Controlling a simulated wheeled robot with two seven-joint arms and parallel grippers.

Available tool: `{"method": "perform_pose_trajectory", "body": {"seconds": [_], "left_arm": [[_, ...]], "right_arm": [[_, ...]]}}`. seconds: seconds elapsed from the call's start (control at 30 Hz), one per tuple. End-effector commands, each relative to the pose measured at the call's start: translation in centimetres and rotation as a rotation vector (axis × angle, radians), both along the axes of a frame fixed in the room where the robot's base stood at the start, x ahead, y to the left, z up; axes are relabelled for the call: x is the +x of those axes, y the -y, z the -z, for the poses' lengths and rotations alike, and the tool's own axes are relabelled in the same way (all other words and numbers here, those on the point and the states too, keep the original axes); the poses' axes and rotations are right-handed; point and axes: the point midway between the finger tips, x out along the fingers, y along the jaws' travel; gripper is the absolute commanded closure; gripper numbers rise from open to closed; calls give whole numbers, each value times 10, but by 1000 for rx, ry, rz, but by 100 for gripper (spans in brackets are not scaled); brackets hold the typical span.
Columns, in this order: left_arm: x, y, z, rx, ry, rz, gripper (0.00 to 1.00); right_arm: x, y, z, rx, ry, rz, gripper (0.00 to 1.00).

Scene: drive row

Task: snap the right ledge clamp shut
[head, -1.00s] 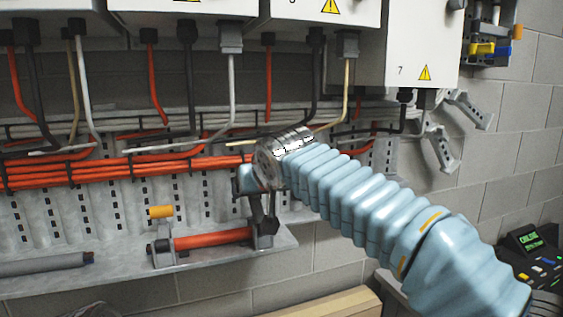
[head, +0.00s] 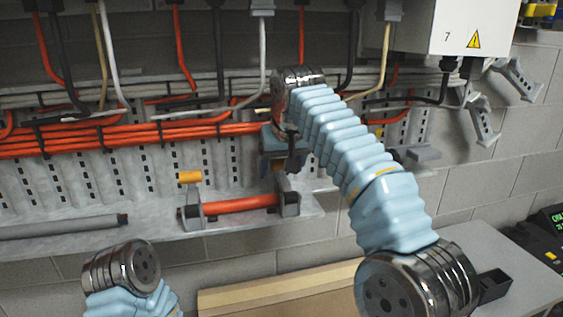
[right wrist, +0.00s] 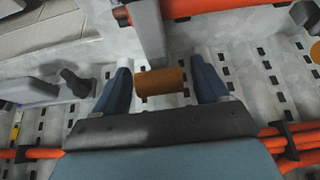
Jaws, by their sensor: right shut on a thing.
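The right ledge clamp (head: 290,204) is a grey clamp on the metal ledge, at the right end of a red cable piece (head: 240,204). Its lever arm (right wrist: 148,30) runs to an orange handle (right wrist: 160,82) in the right wrist view. My right gripper (head: 285,160) is above this clamp, shut on the handle, with one blue finger at each end. In the head view the gripper hides the handle, and the lever looks raised. The left clamp (head: 192,212) has its orange handle (head: 190,177) standing up. My left gripper is out of view; part of my left arm shows.
A grey tube (head: 65,227) lies on the ledge (head: 160,246) at the left. Bundled red cables (head: 130,138) run along the wall behind. White box 7 (head: 455,28) hangs at upper right. A grey table (head: 480,240) stands at lower right.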

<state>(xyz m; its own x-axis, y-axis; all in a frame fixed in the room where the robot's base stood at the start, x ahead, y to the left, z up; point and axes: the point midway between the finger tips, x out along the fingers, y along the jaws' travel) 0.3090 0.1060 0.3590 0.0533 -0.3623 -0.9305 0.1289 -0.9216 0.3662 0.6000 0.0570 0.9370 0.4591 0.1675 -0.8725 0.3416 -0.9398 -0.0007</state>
Motion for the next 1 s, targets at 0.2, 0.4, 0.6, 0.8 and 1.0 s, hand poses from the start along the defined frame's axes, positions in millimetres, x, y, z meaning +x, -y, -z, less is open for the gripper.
{"method": "perform_pose_trajectory", "body": {"seconds": [0.2,0.4,0.6,0.8,1.0], "left_arm": [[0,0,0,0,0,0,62],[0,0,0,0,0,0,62],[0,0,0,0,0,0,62],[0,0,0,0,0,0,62],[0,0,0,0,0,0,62]], "right_arm": [[0,0,2,-4,-5,1,81],[0,0,2,-4,-5,1,22],[0,0,1,-2,-3,0,2],[0,0,1,-2,-3,0,2],[-6,2,-13,0,0,0,2]]}}
